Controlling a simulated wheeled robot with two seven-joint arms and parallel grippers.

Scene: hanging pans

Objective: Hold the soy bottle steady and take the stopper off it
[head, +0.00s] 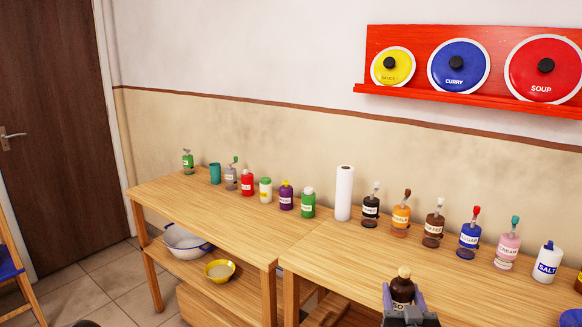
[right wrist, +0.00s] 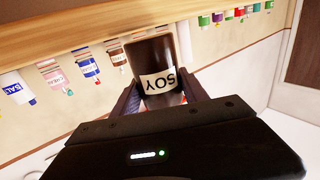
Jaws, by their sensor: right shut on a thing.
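The soy bottle (head: 402,290) is dark brown with a cream label, and it stands upright in my right gripper (head: 403,303) at the bottom of the head view. A tan stopper (head: 404,272) sits in its top. In the right wrist view the bottle (right wrist: 152,58) appears upside down, its SOY label readable, between the two fingers of my right gripper (right wrist: 166,100). The stopper is hidden there by the gripper body. The bottle is held in front of the table, apart from the bottles on it. My left gripper does not show.
A wooden table (head: 345,260) carries a row of labelled bottles, a paper roll (head: 344,193) and a salt bottle (head: 547,262). A lower shelf holds a white pot (head: 186,243) and a yellow bowl (head: 219,270). A red rack (head: 470,97) with lids hangs on the wall.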

